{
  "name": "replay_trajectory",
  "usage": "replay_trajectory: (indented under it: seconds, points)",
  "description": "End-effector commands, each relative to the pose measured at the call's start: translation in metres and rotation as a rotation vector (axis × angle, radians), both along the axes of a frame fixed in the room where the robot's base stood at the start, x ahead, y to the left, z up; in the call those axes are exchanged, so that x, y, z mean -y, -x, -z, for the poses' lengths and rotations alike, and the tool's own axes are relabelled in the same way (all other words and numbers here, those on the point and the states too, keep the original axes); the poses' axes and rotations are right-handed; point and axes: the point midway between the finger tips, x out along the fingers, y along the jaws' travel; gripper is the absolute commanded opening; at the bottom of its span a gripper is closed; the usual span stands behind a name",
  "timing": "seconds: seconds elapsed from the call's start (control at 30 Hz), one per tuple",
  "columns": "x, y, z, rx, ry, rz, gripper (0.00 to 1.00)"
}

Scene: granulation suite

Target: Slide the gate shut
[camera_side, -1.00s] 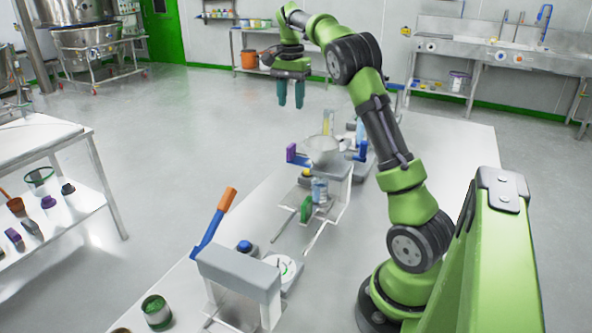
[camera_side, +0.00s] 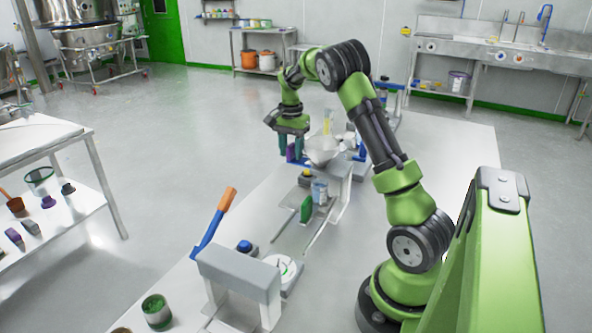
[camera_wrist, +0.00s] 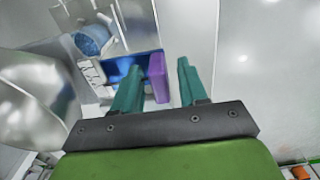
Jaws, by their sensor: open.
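The gate is a blue slide (camera_wrist: 122,68) with a purple end tab (camera_wrist: 157,77), sticking out from under the steel hopper (camera_side: 322,151). In the side view the purple tab (camera_side: 291,153) is partly hidden by my fingers. My gripper (camera_wrist: 159,88) is open, with teal fingers pointing at the tab. In the wrist view the tab shows between the fingers, close to the left one and with a gap to the right one. I cannot tell whether the left finger touches it. In the side view my gripper (camera_side: 291,146) is at the hopper's left.
The hopper's shiny wall (camera_wrist: 35,95) fills the left of the wrist view. Below the hopper in the side view are a small jar (camera_side: 320,191) and a green piece (camera_side: 306,208). A blue lever with an orange grip (camera_side: 228,199) rises nearer the camera. Open floor lies left.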

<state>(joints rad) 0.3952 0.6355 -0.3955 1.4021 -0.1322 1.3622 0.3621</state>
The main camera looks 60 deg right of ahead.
Motion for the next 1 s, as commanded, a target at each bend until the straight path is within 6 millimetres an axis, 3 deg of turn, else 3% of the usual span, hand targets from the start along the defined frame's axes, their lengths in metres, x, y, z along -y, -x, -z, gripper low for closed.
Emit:
replay_trajectory:
  seconds: [0.17,0.47,0.77,1.0]
  points:
    - [0.0,0.0,0.0,0.0,0.0,0.0,0.43]
    - [0.0,0.0,0.0,0.0,0.0,0.0,0.0]
    - [-0.002,0.0,-0.001,0.001,0.0,-0.001,0.0]
    - [-0.028,-0.001,-0.001,0.001,0.0,-0.003,0.0]
